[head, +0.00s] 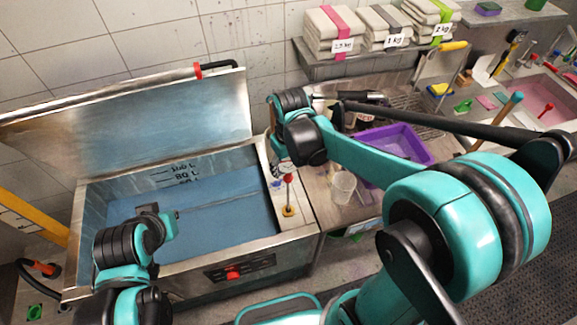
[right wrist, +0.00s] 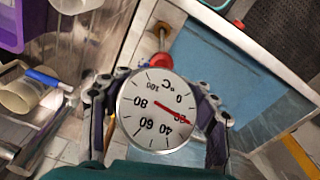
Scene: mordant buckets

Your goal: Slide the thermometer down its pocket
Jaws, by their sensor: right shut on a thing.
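The thermometer has a round white dial with a red needle, seen face-on in the right wrist view (right wrist: 150,125). My right gripper (right wrist: 157,108) is shut on the dial, one finger on each side. The thermometer's stem is hidden behind the dial in the wrist view. I cannot make out its pocket for certain. My left gripper (head: 165,225) is over the bath's left part; its fingers are unclear.
A red knob on a thin rod with a brass base (head: 288,211) stands on the bath's right ledge, close to my right gripper. Blue liquid (head: 215,215) fills the bath. A clear cup (head: 343,186) and a purple tray (head: 425,150) are on the counter to the right.

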